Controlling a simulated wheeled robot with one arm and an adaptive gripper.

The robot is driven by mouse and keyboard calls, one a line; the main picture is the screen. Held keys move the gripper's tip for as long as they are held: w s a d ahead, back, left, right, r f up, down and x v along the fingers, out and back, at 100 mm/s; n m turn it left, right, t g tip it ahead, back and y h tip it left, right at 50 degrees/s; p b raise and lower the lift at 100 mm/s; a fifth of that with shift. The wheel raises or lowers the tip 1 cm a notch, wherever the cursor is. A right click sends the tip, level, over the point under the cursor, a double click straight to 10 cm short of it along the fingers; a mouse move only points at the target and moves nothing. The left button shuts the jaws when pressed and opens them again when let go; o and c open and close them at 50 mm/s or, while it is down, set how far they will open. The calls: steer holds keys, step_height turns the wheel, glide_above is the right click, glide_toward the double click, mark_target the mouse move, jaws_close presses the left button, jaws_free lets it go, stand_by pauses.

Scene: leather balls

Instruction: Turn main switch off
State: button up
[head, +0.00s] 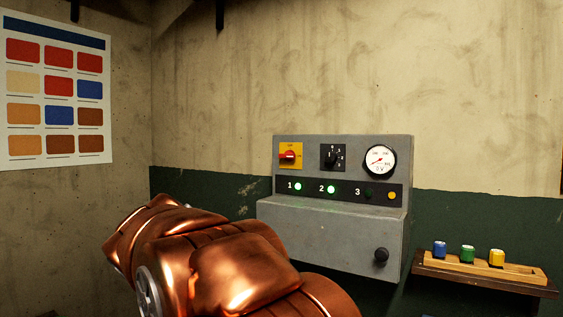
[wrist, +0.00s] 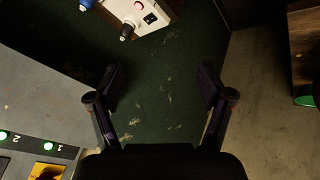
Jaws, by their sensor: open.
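The main switch (head: 290,155) is a red rotary knob on a yellow plate at the upper left of a grey control panel (head: 330,226). Its red handle lies about horizontal in the head view. In the wrist view, the yellow switch plate (wrist: 47,171) shows at the bottom left, partly cut off, with the dark knob on it. My gripper (wrist: 160,82) is open and empty, with dark floor or wall between its fingers. It is beside the panel, apart from the switch. In the head view my copper arm hides the gripper.
Lamps 1 and 2 (head: 331,189) glow green; lamp 3 is dark. A black selector (head: 333,158) and a gauge (head: 380,161) sit right of the switch. A black knob (head: 381,255) sticks out below. A shelf (head: 480,280) holds coloured spools at right. A white box (wrist: 135,12) shows in the wrist view.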

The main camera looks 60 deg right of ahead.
steer(key=w+d+r+m+h, duration=0.3)
steer(key=w+d+r, duration=0.1)
steer(key=d+r, duration=0.45)
steer(key=m+g+h+b, duration=0.1)
steer(key=m+g+h, duration=0.1)
steer(key=m+h, duration=0.55)
glide_toward(285, 155)
steer(key=d, duration=0.2)
steer(key=shift+d+f+p, duration=0.15)
steer(key=shift+d+p, duration=1.25)
steer(key=shift+d, duration=2.45)
